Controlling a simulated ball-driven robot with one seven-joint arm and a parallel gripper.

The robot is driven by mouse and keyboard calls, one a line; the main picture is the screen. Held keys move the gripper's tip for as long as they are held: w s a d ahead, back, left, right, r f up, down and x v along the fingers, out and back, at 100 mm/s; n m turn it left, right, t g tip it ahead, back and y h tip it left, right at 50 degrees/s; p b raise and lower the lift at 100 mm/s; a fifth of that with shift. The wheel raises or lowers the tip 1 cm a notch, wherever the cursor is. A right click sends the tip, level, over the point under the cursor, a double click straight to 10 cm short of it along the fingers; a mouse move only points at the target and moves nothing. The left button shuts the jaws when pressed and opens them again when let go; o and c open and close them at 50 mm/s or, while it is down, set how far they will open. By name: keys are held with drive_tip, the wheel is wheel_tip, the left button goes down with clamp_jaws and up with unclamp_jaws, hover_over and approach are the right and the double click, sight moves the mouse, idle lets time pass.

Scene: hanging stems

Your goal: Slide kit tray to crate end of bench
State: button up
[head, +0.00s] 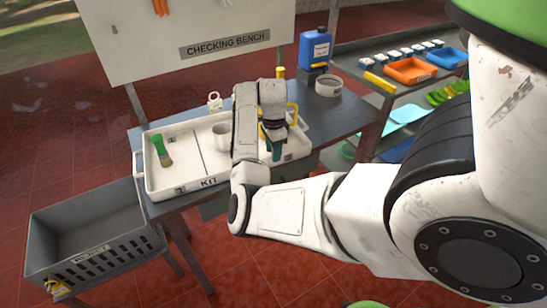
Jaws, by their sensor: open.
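The white kit tray (180,188), labelled KIT, lies on the grey bench (345,117), its left end at the bench's left end. In it are a green-handled brush (161,150) and a white cup (222,135) on either side of a thin divider line. My gripper (274,146) is open and points down over the right part of the tray. A teal-green item and a yellow handle (293,112) show by the fingers; I cannot tell whether the fingers touch them. My arm hides the tray's front right part. The grey crate (97,234) stands lower, beyond the bench's left end.
A blue jug (315,48) and a grey round container (328,86) stand at the bench's back right. A small white bottle (215,102) is behind the tray. The CHECKING BENCH board (190,25) rises behind. Shelves with orange (408,70) and blue trays are at right.

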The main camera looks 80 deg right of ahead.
wheel_tip(320, 180, up, 7)
idle(0.3)
idle(0.5)
drive_tip(key=w+a+f+n+h, duration=0.2)
drive_tip(key=a+f+n, duration=0.3)
drive_tip(key=a+n, duration=0.45)
drive_tip(key=w+a+f+n+h, duration=0.1)
drive_tip(key=w+a+f+n, duration=0.1)
drive_tip(key=a+f+n, duration=0.5)
drive_tip(key=s+a+f+n+y, duration=0.1)
drive_tip(key=s+a+n, duration=0.2)
drive_tip(key=a+n, duration=0.3)
drive_tip(key=s+a+f+n+t+y, duration=0.1)
drive_tip(key=s+a+n, duration=0.2)
drive_tip(key=a, duration=1.3)
drive_tip(key=n, duration=0.3)
drive_tip(key=shift+a+y+b, duration=0.2)
drive_tip(key=shift+y+b, duration=0.1)
drive_tip(key=shift+y, duration=0.1)
drive_tip(key=shift+s, duration=0.1)
